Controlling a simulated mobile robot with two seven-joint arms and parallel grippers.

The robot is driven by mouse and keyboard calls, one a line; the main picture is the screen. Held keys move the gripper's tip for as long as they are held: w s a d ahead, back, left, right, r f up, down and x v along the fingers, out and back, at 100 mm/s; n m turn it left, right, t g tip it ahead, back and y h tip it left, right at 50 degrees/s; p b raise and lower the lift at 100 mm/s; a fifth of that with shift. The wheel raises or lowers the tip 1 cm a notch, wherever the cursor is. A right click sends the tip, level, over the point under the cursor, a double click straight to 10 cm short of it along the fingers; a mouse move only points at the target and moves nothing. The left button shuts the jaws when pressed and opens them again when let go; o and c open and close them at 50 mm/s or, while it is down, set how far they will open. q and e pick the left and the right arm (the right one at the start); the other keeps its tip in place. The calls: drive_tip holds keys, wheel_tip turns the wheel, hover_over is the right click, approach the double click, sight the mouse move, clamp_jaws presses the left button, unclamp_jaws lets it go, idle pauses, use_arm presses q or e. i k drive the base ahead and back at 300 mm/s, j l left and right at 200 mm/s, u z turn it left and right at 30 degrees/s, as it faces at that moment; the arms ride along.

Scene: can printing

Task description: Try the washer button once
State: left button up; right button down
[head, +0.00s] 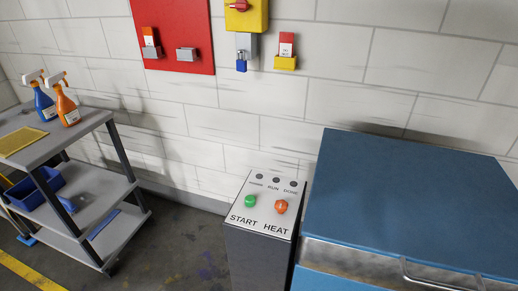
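A grey control pedestal (261,232) stands in the lower middle of the head view. A large blue machine (420,195) with a metal front and handle stands right of the pedestal. Neither of my grippers is in view.
A grey shelf cart (85,130) at left holds a blue spray bottle (44,103), an orange spray bottle (66,108), a yellow pad (20,141) and a blue bin (42,194). A red board (180,20) and yellow lockout box (246,15) hang on the wall. Floor between cart and pedestal is clear.

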sight(250, 200)
drive_tip(key=i+l+u, duration=0.5)
drive_tip(key=i+l, duration=0.15)
drive_tip(key=i+l+u, duration=0.25)
drive_tip(key=l, duration=0.3)
